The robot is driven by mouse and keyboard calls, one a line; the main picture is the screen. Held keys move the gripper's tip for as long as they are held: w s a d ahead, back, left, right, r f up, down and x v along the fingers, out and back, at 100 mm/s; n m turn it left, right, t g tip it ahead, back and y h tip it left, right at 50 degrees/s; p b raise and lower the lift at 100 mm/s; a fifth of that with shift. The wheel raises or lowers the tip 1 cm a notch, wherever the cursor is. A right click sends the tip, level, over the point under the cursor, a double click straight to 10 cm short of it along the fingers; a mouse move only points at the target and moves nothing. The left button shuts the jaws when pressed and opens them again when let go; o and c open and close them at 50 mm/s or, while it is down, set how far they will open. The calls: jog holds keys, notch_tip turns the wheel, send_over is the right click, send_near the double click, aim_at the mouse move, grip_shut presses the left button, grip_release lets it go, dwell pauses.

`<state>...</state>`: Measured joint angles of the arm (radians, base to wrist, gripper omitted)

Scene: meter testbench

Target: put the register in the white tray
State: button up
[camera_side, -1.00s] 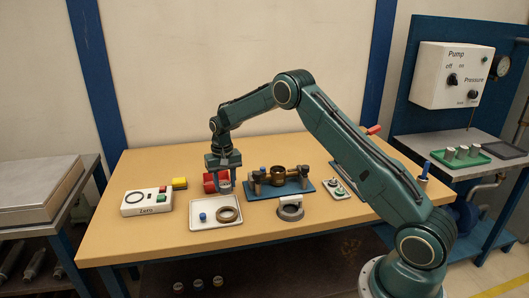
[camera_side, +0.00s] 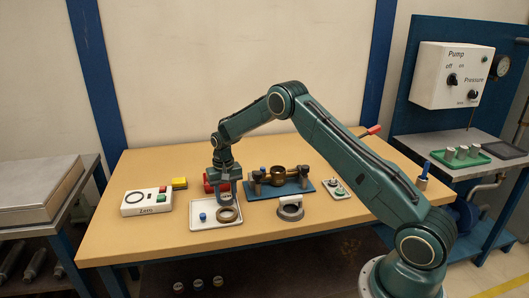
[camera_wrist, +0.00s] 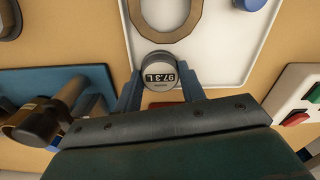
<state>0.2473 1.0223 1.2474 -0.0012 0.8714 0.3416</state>
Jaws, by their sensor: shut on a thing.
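The register is a round grey piece (camera_wrist: 158,74) with a dark display reading 97.3 L. My gripper (camera_side: 225,199) is shut on it, and its two blue-grey fingers (camera_wrist: 160,86) flank the register in the wrist view. In the side view the fingers mostly hide it. The white tray (camera_side: 207,225) lies on the bench under and in front of my gripper. In the wrist view the register overlaps the near edge of the white tray (camera_wrist: 218,45). I cannot tell whether it touches the tray.
The tray holds a brown ring (camera_side: 228,215) and a blue cap (camera_side: 203,217). A red piece (camera_side: 209,182) stands close behind my gripper. The Zero box (camera_side: 134,210) is left of the tray. A blue fixture with a brass body (camera_side: 277,173) and a grey ring (camera_side: 291,211) are to its right.

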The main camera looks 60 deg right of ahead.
aim_at(226, 196)
jog(key=shift+f, duration=0.1)
jog(key=o, duration=1)
notch_tip(226, 196, up, 12)
jog(key=shift+r, duration=0.1)
dwell(0.7)
